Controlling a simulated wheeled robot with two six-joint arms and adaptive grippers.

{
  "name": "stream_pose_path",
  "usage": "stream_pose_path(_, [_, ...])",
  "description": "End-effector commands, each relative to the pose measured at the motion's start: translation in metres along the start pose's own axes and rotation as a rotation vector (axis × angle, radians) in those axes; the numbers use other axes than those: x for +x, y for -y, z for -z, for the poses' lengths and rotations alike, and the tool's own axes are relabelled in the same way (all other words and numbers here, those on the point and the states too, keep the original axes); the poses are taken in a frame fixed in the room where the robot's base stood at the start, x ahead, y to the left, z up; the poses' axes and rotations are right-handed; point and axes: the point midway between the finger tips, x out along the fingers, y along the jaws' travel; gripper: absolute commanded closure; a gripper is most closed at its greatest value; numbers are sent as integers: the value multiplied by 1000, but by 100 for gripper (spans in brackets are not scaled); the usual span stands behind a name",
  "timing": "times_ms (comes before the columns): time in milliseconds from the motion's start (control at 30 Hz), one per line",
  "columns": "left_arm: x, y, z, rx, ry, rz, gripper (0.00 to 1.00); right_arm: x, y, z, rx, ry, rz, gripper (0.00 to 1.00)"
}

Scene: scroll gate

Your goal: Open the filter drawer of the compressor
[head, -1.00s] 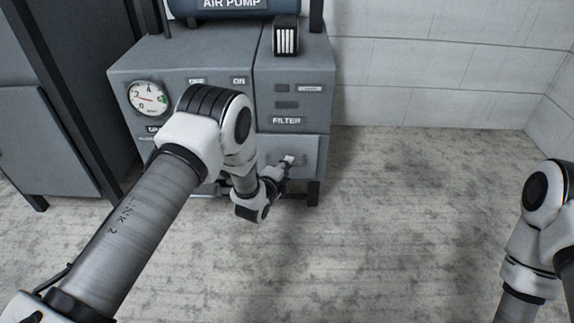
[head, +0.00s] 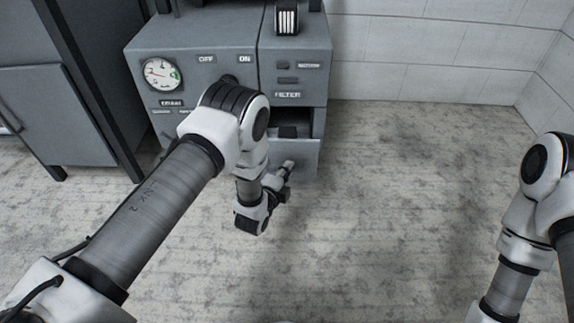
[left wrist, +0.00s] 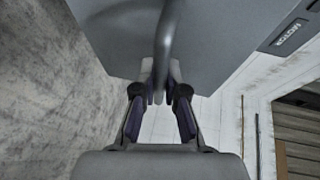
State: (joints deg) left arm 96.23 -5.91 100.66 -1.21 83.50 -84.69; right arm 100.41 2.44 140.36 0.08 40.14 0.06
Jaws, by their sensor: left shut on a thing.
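The grey compressor cabinet (head: 200,40) stands at the top of the head view. Its filter drawer (head: 307,157) sits below the FILTER label (head: 287,95) and is pulled out, with a dark gap above its front and a dark block inside. My left gripper (head: 287,168) is at the drawer front, partly hidden by its own wrist. In the left wrist view, the curved grey drawer handle (left wrist: 163,45) runs down between the fingers of the left gripper (left wrist: 160,92), which is shut on it. My right gripper is outside both views.
A gauge (head: 161,74) and OFF and ON labels are on the cabinet's left part. A dark grey locker (head: 50,85) stands to the left. The floor (head: 400,190) in front and to the right is clear, up to the white block wall (head: 430,55).

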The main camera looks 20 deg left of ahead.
Motion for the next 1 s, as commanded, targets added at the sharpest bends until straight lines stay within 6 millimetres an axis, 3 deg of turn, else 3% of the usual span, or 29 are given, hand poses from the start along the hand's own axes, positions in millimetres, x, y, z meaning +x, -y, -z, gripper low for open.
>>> stream_pose_path(100, [0,0,0,0,1,-1,100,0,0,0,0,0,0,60])
stream_pose_path(200, [0,0,0,0,1,-1,63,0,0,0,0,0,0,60])
stream_pose_path(500, [0,0,0,-1,1,0,63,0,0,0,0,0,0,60])
stream_pose_path(633, [-11,-1,-1,-1,1,-3,63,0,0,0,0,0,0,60])
stream_pose_path(1000, [-99,-1,-1,-1,2,-5,63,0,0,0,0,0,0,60])
